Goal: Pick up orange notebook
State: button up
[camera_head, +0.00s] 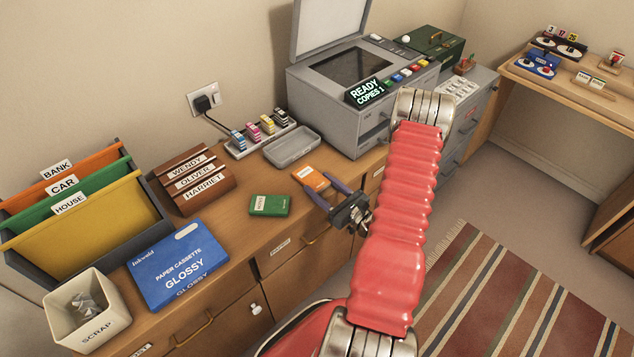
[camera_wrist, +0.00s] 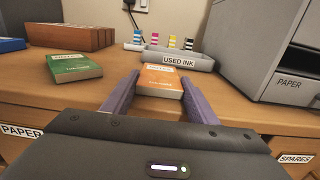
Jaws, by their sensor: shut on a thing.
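The orange notebook (camera_head: 310,177) lies near the front of the wooden cabinet top, between the green notebook and the grey tray. It also shows in the wrist view (camera_wrist: 161,80), flat, with its near end between my two purple fingers. My gripper (camera_head: 325,193) reaches in from the right over the cabinet's front edge. It is shut on the orange notebook, with a finger on each side of it (camera_wrist: 160,95). The notebook appears to be at the level of the cabinet top; I cannot tell any gap beneath it.
A green notebook (camera_head: 269,205) lies to the left. The grey used-ink tray (camera_head: 292,148) sits behind, below the ink cartridges. A grey copier (camera_head: 362,85) stands to the right. A blue paper cassette box (camera_head: 177,264) and a scrap bin (camera_head: 85,310) are at the front left.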

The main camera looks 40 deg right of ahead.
jog(key=shift+r, duration=0.15)
jog(key=shift+r, duration=4.85)
jog(key=shift+d+r, duration=0.1)
jog(key=shift+d, duration=0.05)
jog(key=shift+h, duration=0.3)
jog(key=w+a+y, duration=0.1)
jog(key=w+a, duration=0.1)
jog(key=a, duration=0.3)
jog(key=w+a+n+y, duration=0.1)
jog(key=w+a, duration=0.1)
jog(key=a, duration=0.4)
jog(key=w+a+n+y, duration=0.1)
jog(key=w+a+y, duration=0.1)
jog(key=a, duration=0.3)
jog(key=shift+w+a+f, duration=0.2)
jog(key=shift+w+f, duration=0.05)
jog(key=shift+w, duration=0.1)
jog(key=w+a+n+g+y, duration=0.1)
jog(key=a+n+g+y, duration=0.1)
jog(key=a, duration=1.3)
jog(key=n+y, duration=0.1)
jog(key=y, duration=0.1)
jog(key=shift+w+a+f+y, duration=0.15)
jog(key=shift+w+f+y, duration=0.15)
jog(key=shift+y, duration=0.1)
